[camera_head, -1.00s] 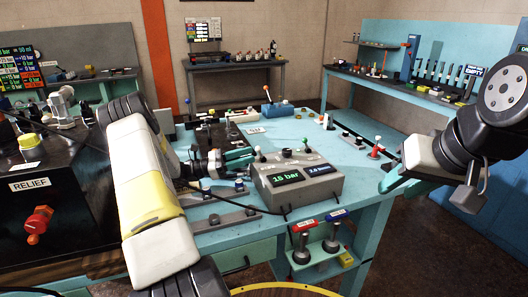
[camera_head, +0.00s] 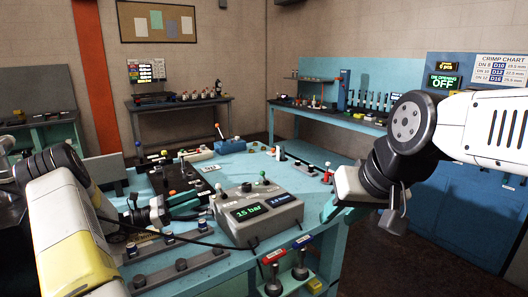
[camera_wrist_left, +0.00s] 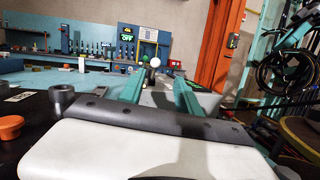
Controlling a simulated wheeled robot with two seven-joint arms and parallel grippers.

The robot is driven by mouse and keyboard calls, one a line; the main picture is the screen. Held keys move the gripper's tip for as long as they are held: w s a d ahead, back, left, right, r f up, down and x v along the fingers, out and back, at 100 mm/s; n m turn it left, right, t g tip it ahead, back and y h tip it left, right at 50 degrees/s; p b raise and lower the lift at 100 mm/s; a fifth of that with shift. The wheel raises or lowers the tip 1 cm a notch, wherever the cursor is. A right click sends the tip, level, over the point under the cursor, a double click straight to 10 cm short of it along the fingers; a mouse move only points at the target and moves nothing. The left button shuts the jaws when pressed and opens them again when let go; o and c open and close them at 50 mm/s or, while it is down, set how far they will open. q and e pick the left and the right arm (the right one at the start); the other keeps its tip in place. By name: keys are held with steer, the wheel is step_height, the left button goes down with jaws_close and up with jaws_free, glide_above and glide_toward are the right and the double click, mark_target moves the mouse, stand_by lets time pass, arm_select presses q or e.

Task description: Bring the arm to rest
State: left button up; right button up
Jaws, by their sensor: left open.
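My left gripper (camera_head: 200,196) is low over the teal bench (camera_head: 221,262), just left of the grey box with a 15 bar display (camera_head: 257,212). Its two teal fingers stand apart in the left wrist view (camera_wrist_left: 156,90), with nothing held between them. A white ball knob (camera_wrist_left: 154,62) shows beyond the gap. My right gripper (camera_head: 333,210) hangs at the right edge of the bench, with teal fingers pointing down and left. Its finger gap is not clear.
A blue block with an orange lever (camera_head: 230,146) and several small knobs stand on the bench. A back table (camera_head: 180,101) and a blue side bench (camera_head: 335,116) stand farther off. Dark floor lies right of the bench.

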arm_select(q)
steer(key=s+d+r+m+g+y, duration=0.75)
steer(key=s+d+r+m, duration=0.25)
steer(key=s+d, duration=0.3)
steer(key=s+a+r+m+t+y, duration=0.1)
steer(key=s+r+m+t+y, duration=0.1)
steer(key=s+m, duration=0.4)
steer(key=s+a+r+m+t+y, duration=0.1)
steer(key=s+r+m+t+y, duration=0.2)
steer(key=s+m+y, duration=0.3)
steer(key=s+r+y, duration=0.1)
steer(key=s, duration=0.4)
steer(key=shift+s+a+t, duration=0.25)
steer(key=shift+a+t, duration=0.1)
steer(key=shift+a, duration=0.05)
steer(key=shift+a, duration=0.1)
steer(key=shift+c, duration=0.4)
